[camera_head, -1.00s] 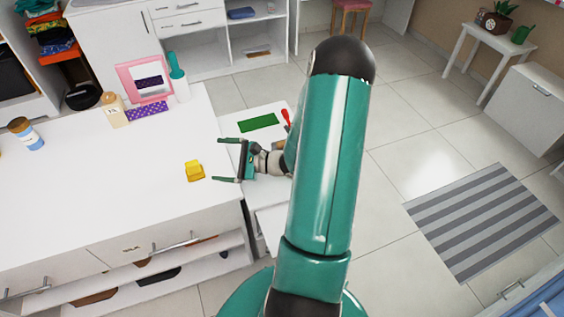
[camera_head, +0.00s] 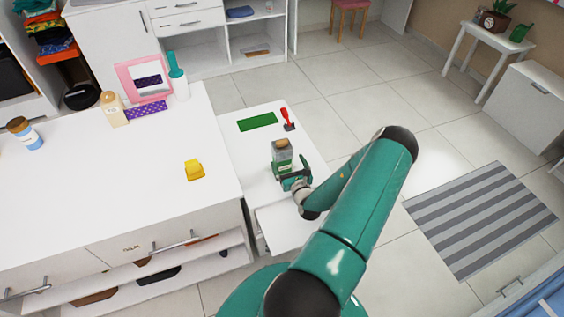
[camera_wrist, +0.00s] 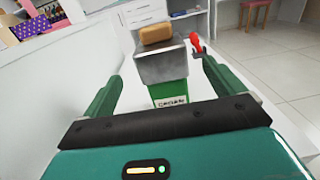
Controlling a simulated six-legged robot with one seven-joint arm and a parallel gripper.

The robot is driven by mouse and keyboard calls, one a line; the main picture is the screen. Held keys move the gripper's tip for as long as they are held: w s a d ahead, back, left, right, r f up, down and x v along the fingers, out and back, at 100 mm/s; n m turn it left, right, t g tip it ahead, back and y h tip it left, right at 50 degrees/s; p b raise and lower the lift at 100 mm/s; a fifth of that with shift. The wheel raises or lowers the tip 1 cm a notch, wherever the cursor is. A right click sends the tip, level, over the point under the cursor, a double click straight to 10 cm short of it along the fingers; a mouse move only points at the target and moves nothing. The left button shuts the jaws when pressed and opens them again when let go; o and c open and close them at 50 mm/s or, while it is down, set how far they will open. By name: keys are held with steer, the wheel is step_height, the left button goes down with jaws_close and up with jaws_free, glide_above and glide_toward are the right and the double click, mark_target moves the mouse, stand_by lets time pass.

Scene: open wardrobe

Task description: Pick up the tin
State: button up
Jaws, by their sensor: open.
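In the wrist view the tin (camera_wrist: 165,66) is straight ahead, between the two green fingers. My gripper (camera_head: 289,170) is low at the near side of the tin, level with its lower part. In the wrist view my gripper (camera_wrist: 163,76) is open, with a finger on either side of the tin and visible gaps. The tin's far side is hidden.
A green flat piece (camera_head: 257,122) and a red-handled object (camera_head: 288,118) lie beyond the tin. A yellow object (camera_head: 194,170) sits on the white counter (camera_head: 110,190) to the left. A pink frame (camera_head: 143,80) and bottles stand farther back.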

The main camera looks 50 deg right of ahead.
mark_target(282, 148)
steer(key=x, duration=0.8)
steer(key=shift+d+r, duration=0.15)
steer(key=shift+r, duration=0.05)
steer(key=shift+c, duration=0.2)
steer(key=c, duration=1.3)
steer(key=shift+r, duration=0.1)
